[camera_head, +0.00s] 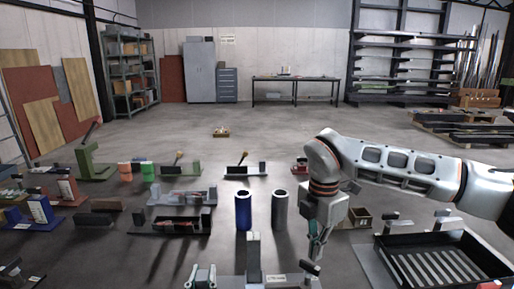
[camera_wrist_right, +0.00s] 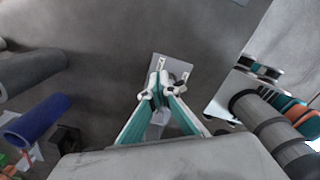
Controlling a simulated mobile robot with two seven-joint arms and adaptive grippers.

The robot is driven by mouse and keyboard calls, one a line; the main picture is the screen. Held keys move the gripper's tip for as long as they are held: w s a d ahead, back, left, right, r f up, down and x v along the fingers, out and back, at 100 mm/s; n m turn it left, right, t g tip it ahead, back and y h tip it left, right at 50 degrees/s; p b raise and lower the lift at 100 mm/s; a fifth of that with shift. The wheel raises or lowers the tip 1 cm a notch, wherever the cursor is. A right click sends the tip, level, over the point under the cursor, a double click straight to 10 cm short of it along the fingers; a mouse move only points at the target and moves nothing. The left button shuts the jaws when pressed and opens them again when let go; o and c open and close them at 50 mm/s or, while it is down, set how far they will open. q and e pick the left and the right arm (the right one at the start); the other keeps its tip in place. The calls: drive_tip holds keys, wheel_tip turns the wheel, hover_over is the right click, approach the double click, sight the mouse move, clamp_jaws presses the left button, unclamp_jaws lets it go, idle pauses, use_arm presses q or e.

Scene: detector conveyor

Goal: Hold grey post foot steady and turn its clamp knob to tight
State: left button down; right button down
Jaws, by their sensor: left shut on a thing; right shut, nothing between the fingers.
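The grey post foot (camera_head: 253,258) stands at the bottom middle of the head view, an upright grey block on a flat light plate. My left gripper (camera_head: 201,276) is low at its left, shut on the foot; the grip itself is mostly cut off by the frame edge. My right gripper (camera_head: 314,258) points down at the plate's right end, with fingers shut and nothing between them. A small dark part, perhaps the clamp knob (camera_head: 311,268), lies by its tips. In the right wrist view the shut teal fingers (camera_wrist_right: 163,92) overlap a light plate (camera_wrist_right: 172,65); contact is unclear.
A blue cylinder (camera_head: 243,211) and a grey cylinder (camera_head: 280,210) stand behind the foot. Several fixtures and blocks crowd the left side.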

drive_tip(key=shift+s+d, duration=0.25)
drive_tip(key=shift+s, duration=0.1)
idle(0.6)
drive_tip(key=shift+s+d, duration=0.15)
drive_tip(key=shift+s, duration=0.15)
drive_tip(key=shift+s+d, duration=0.2)
drive_tip(key=shift+s, duration=0.25)
idle(0.3)
drive_tip(key=shift+d, duration=0.15)
drive_tip(key=shift+d, duration=0.2)
wheel_tip(320, 180, up, 6)
idle(0.6)
